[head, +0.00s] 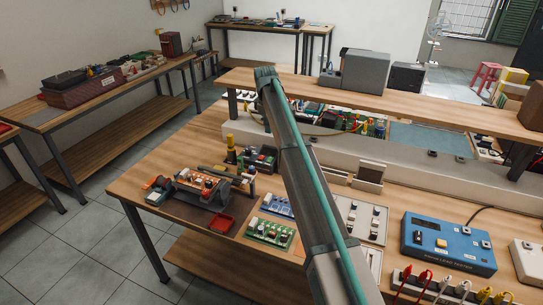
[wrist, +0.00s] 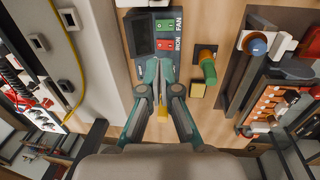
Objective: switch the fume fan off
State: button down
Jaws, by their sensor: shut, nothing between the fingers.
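The switch box (wrist: 151,22) is dark grey and shows at the top middle of the wrist view. It has a dark panel on its left. A green switch (wrist: 163,25) sits beside the label FAN, and a red switch (wrist: 164,45) beside the label IRON. I cannot tell the position of either switch. My gripper (wrist: 158,66) has teal fingers that are shut and empty. In the picture, its tips are at the lower edge of the box, just below the red switch; contact is unclear. The head view shows my arm, but I cannot make out the gripper there.
A board holder (wrist: 275,105) lies farther right, and a pale rail (wrist: 85,60) runs along the left. In the head view, a blue tester (head: 449,244) and a green circuit board (head: 270,232) lie on the bench.

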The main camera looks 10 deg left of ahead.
aim_at(270, 158)
jog(key=f+p, duration=0.1)
jog(key=f, duration=0.3)
jog(key=w+f+p, duration=0.1)
jog(key=f+p, duration=0.1)
jog(key=f, duration=0.3)
jog(key=f+p, duration=0.2)
jog(key=f, duration=0.3)
jog(key=shift+w+d, duration=0.15)
jog(key=shift+w, duration=0.2)
